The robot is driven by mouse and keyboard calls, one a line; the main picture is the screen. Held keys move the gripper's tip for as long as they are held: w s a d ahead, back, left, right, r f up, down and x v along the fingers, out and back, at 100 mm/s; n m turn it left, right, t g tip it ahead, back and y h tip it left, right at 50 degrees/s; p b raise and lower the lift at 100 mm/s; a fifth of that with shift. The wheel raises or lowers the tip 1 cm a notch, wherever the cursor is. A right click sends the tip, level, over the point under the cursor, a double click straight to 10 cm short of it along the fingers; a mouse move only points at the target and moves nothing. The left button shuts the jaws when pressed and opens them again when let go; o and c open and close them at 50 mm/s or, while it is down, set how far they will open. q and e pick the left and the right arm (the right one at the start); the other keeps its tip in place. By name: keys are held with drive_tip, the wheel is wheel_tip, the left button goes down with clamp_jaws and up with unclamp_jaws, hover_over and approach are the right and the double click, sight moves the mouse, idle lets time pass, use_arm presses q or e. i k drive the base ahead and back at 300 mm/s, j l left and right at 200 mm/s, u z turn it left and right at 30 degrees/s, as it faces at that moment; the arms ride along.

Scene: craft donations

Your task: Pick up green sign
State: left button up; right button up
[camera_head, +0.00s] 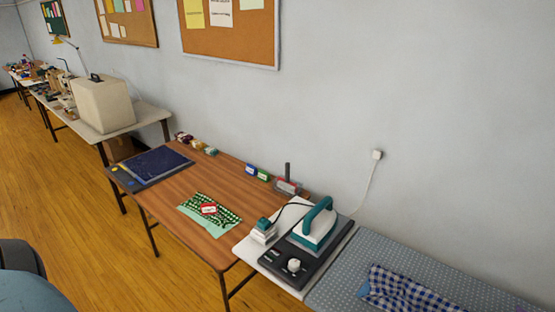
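A small green sign (264,175) stands near the back edge of the brown wooden table (231,182), toward its right end. A small blue sign (250,169) stands just to its left. A red sign (209,209) with a white label lies on a green patterned cloth (226,216) near the middle front of the same table. Neither of my grippers is in view.
A holder with a dark upright post (287,172) stands right of the green sign. A teal iron (315,225) sits on a dark base at the right. A navy mat (155,165) lies at the left end. Bare wood lies between the mat and signs.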

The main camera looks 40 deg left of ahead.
sight(265, 176)
drive_tip(key=u, duration=1.55)
drive_tip(key=i+j+u, duration=0.2)
drive_tip(key=i+j, duration=0.2)
drive_tip(key=i+j+u, duration=0.15)
drive_tip(key=i+j, duration=0.2)
drive_tip(key=i, duration=0.2)
drive_tip(key=i+j+u, duration=0.2)
drive_tip(key=i, duration=0.3)
drive_tip(key=i+l, duration=0.35)
